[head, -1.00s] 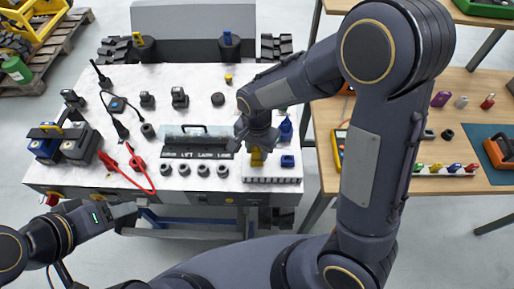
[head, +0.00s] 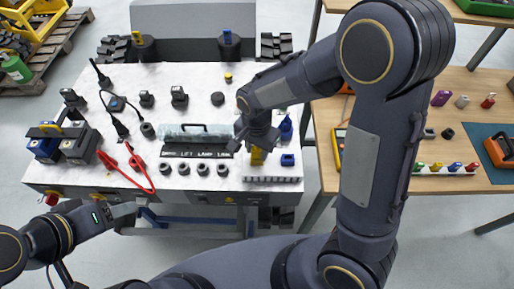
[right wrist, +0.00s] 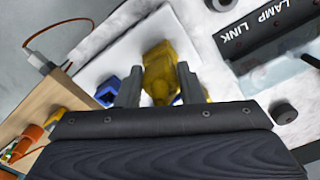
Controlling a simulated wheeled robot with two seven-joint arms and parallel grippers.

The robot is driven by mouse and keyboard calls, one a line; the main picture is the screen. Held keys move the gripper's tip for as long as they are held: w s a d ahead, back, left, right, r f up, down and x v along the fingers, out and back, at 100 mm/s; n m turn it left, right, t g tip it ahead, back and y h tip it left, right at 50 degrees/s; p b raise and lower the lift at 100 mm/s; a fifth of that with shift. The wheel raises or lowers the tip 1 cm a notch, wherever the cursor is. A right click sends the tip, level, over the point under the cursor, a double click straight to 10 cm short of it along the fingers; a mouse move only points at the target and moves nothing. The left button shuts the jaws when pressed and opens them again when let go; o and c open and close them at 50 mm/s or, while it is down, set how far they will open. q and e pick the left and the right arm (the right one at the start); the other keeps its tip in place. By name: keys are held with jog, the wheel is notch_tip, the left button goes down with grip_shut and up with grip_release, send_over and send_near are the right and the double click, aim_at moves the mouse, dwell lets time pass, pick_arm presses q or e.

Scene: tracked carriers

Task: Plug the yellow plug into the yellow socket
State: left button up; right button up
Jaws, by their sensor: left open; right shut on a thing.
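My right gripper (head: 257,149) is shut on the yellow plug (head: 257,157), low over the front right of the white worktop. In the right wrist view the yellow plug (right wrist: 159,68) stands between the two fingers (right wrist: 159,88). I cannot make out the yellow socket separately; the plug and gripper may cover it, and I cannot tell whether the plug touches it. A blue socket (head: 287,160) sits just right of the plug and also shows in the right wrist view (right wrist: 107,86). My left gripper (head: 125,209) is open and empty in front of the worktop's left side.
A blue plug (head: 285,130) stands behind the blue socket. A labelled dark strip (head: 197,151) and several dark round pieces lie left of my right gripper. A red cable (head: 137,170) lies further left. A wooden table (head: 400,100) stands to the right across a gap.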

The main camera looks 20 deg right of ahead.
jog(key=shift+f, duration=0.3)
jog(key=o, duration=1.1)
notch_tip(320, 180, up, 8)
jog(key=shift+f, duration=0.25)
jog(key=shift+s+d+r, duration=0.15)
jog(key=shift+d+r, duration=0.05)
jog(key=shift+r, duration=0.2)
jog(key=s+d+r+n+t+y, duration=0.2)
jog(key=s+d+r+n+t, duration=0.1)
jog(key=s, duration=0.5)
jog(key=s+d+r+n+t+y, duration=0.1)
jog(key=s+d+r+n+t, duration=0.1)
jog(key=s, duration=0.6)
jog(key=d+r+n, duration=0.1)
jog(key=d+n, duration=0.1)
jog(key=d, duration=0.1)
jog(key=shift+d+r+t+y, duration=0.35)
jog(key=shift+d+t+y, duration=0.05)
